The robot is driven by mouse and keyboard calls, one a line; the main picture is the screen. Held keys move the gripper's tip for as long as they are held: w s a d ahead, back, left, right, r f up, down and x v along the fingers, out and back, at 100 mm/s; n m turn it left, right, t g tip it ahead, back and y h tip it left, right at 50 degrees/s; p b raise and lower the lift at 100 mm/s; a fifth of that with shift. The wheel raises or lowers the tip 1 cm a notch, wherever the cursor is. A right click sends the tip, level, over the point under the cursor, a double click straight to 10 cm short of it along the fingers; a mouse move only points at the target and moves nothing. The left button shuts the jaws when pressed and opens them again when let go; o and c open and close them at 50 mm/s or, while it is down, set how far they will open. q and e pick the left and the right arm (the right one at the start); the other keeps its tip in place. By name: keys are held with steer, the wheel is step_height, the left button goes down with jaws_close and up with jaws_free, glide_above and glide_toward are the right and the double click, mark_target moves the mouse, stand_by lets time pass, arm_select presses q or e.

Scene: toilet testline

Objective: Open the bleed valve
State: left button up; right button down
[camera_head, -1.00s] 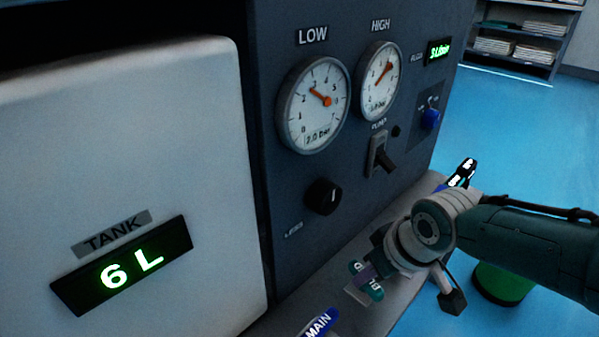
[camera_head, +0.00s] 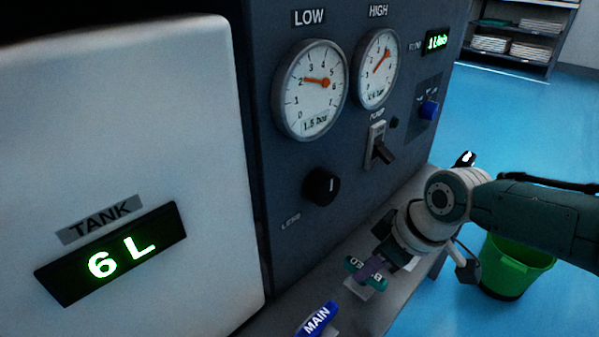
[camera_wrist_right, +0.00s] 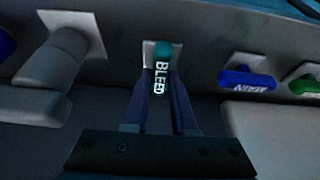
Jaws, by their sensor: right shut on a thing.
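The bleed valve's teal handle (camera_head: 352,264) sits on the ledge below the dark panel. In the right wrist view the handle (camera_wrist_right: 163,50), lettered BLEED, lies lengthwise between the two fingers. My right gripper (camera_head: 371,269) is shut on this handle, its fingers covering the handle's middle in the head view. The LOW gauge (camera_head: 310,85) has its needle near 2 and its display reads 1.5 bar. The HIGH gauge (camera_head: 377,68) has a small display that I cannot read surely. My left gripper is not in view.
A blue MAIN handle (camera_head: 316,320) is on the ledge at the front. The wrist view shows a blue handle (camera_wrist_right: 246,79) and a green one (camera_wrist_right: 306,86) to the right. A black knob (camera_head: 321,186) and a pump switch (camera_head: 380,150) protrude from the panel. A green bucket (camera_head: 516,265) stands on the floor.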

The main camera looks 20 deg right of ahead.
mark_target(386, 282)
steer(key=shift+s+f, duration=0.1)
steer(key=c, duration=0.7)
jaws_free()
steer(key=p+v, duration=0.7)
steer(key=v, duration=0.2)
steer(key=shift+w+p, duration=0.2)
steer(key=shift+p, duration=0.2)
steer(key=shift+s+r, duration=0.3)
steer(key=shift+r, duration=0.2)
steer(key=shift+p, duration=0.3)
